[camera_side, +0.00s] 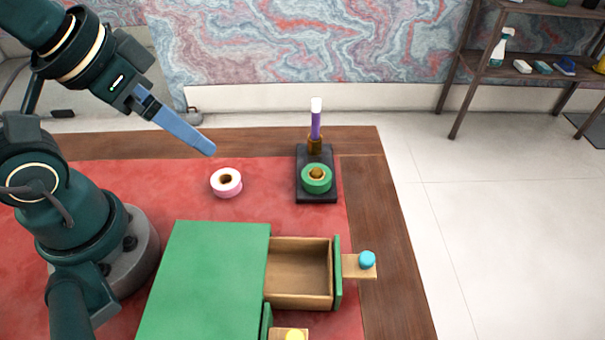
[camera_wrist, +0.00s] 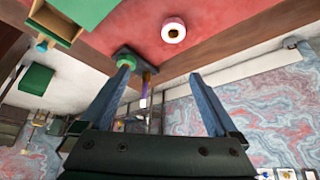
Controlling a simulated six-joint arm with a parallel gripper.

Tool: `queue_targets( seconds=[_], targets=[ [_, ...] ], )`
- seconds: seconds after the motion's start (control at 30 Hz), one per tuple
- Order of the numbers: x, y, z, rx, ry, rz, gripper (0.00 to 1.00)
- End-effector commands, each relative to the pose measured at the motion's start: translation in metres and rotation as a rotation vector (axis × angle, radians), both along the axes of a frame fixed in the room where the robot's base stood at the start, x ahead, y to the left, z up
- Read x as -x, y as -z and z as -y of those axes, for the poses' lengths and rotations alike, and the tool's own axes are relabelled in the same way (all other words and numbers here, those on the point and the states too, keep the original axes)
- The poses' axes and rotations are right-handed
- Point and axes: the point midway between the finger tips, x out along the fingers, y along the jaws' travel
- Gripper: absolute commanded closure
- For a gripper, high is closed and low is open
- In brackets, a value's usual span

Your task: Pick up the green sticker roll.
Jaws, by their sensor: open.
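The green sticker roll (camera_side: 316,179) lies on a black stand (camera_side: 303,198), around a brown knob or peg, in the side view. In the wrist view the green roll (camera_wrist: 125,61) shows partly, beyond the tip of the left finger. My gripper (camera_side: 212,152) is in the air, up and to the left of the green roll in the side view, apart from it. In the wrist view my gripper (camera_wrist: 160,75) has its two blue fingers wide apart, with nothing held between them.
A pink and white roll (camera_side: 227,183) lies on the red mat left of the stand. A purple stick with a white top (camera_side: 316,120) stands upright behind the green roll. A green cabinet (camera_side: 205,280) with an open, empty drawer (camera_side: 300,273) is in front.

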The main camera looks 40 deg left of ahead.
Motion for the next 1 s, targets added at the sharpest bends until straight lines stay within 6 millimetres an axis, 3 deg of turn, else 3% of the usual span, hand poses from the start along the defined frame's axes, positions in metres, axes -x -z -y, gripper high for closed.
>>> queue_targets(
  seconds=[0.33, 0.47, 0.63, 0.77, 1.0],
  targets=[
    [0.002, -0.001, 0.006, 0.033, -0.004, -0.012, 0.05],
    [0.004, -0.004, 0.026, 0.149, -0.022, -0.052, 0.05],
    [0.001, -0.002, 0.059, 0.384, -0.112, -0.230, 0.05],
    [-0.009, -0.002, 0.079, 0.569, -0.218, -0.379, 0.05],
    [-0.051, 0.002, 0.099, 0.936, -0.496, -0.642, 0.05]
  ],
)
